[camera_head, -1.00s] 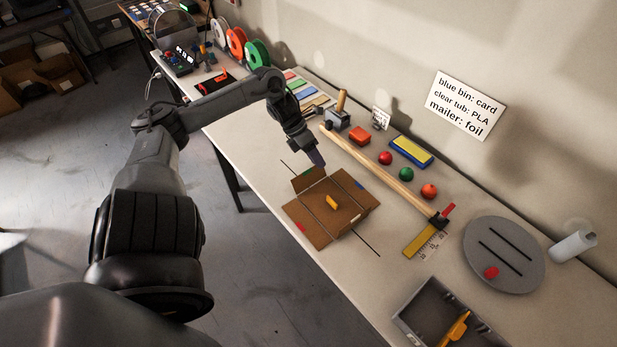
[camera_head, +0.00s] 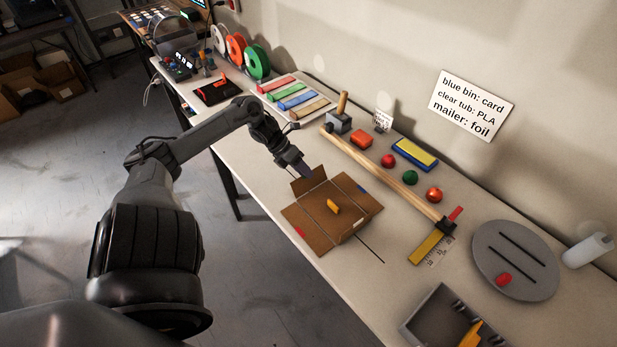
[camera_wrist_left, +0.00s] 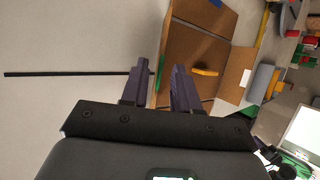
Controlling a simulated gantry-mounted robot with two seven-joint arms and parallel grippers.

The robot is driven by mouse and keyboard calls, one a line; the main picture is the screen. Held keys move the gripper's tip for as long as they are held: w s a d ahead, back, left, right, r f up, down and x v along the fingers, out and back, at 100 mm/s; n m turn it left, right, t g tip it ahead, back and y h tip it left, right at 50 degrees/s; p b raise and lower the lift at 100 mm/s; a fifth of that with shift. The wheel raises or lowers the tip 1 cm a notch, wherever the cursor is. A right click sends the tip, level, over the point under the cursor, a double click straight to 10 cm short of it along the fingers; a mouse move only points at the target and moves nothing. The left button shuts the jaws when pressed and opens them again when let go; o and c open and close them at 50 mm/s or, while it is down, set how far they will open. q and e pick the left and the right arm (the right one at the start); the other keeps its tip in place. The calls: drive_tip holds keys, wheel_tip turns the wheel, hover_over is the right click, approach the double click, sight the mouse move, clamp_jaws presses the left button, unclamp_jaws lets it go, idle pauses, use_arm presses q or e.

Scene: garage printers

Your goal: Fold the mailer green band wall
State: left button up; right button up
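The cardboard mailer (camera_head: 325,228) lies on the table with an orange piece (camera_head: 333,206) inside. Its far-left wall (camera_head: 308,181) stands raised beside my left gripper (camera_head: 304,171). In the left wrist view, a green patch (camera_wrist_left: 158,65) shows at this wall's edge, close to the fingers. The left gripper (camera_wrist_left: 160,88) has its two fingers apart, with the wall's edge seen between them; I cannot tell whether they touch it. A near-right wall with a pale label (camera_head: 356,227) also looks raised. A red-marked flap (camera_head: 299,231) and blue-marked flap (camera_head: 361,189) spread outward. My right gripper is out of view.
A thin dark rod (camera_head: 369,248) sticks out at the mailer's near right. A long wooden hammer handle (camera_head: 385,178), coloured balls, a yellow square (camera_head: 427,247) and a grey tray (camera_head: 432,308) lie to the right. The table left of the mailer is narrow.

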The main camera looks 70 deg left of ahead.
sight(309, 181)
use_arm(q)
drive_tip(key=shift+x, duration=1.5)
drive_tip(key=shift+c, duration=0.4)
clamp_jaws()
